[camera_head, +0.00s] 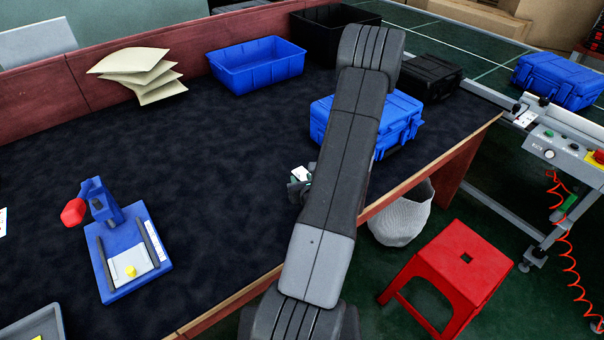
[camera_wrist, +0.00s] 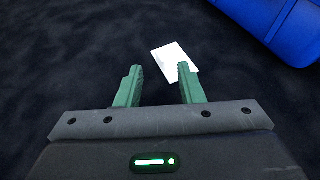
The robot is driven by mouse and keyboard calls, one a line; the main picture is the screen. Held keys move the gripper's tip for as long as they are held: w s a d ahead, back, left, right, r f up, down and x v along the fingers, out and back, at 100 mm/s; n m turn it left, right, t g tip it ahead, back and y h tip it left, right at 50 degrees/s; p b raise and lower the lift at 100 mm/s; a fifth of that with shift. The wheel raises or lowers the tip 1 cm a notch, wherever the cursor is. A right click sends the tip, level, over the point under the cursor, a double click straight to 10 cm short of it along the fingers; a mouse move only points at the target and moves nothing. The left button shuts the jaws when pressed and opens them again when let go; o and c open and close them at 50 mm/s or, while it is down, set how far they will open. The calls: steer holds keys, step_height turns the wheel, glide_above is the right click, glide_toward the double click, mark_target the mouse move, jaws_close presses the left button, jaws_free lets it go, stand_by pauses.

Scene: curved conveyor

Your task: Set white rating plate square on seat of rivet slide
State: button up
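The white rating plate (camera_wrist: 174,62) lies flat on the dark table mat in the wrist view, turned at an angle, just beyond my fingertips. My gripper (camera_wrist: 160,68) is open, with nothing between its green fingers. The right fingertip overlaps the plate's near edge in the picture; I cannot tell if they touch. In the head view the plate (camera_head: 300,174) shows as a small white patch left of my arm, which hides most of the gripper. A blue fixture with a red knob, apparently the rivet slide (camera_head: 112,290), stands at the lower left. Its pale seat (camera_head: 143,262) carries a small yellow piece.
A blue case (camera_head: 397,128) lies behind my arm; it also shows in the wrist view (camera_wrist: 275,25). A blue bin (camera_head: 256,66), a black bin (camera_head: 318,35) and stacked cream envelopes (camera_head: 140,72) line the back. A grey tray (camera_head: 35,328) is at lower left. The mat's middle is clear.

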mark_target(297, 172)
steer(key=p+x, duration=0.1)
steer(key=x, duration=0.4)
steer(key=shift+w+r+p, duration=0.15)
steer(key=shift+w+p, duration=0.05)
steer(key=shift+p, duration=0.1)
jaws_close()
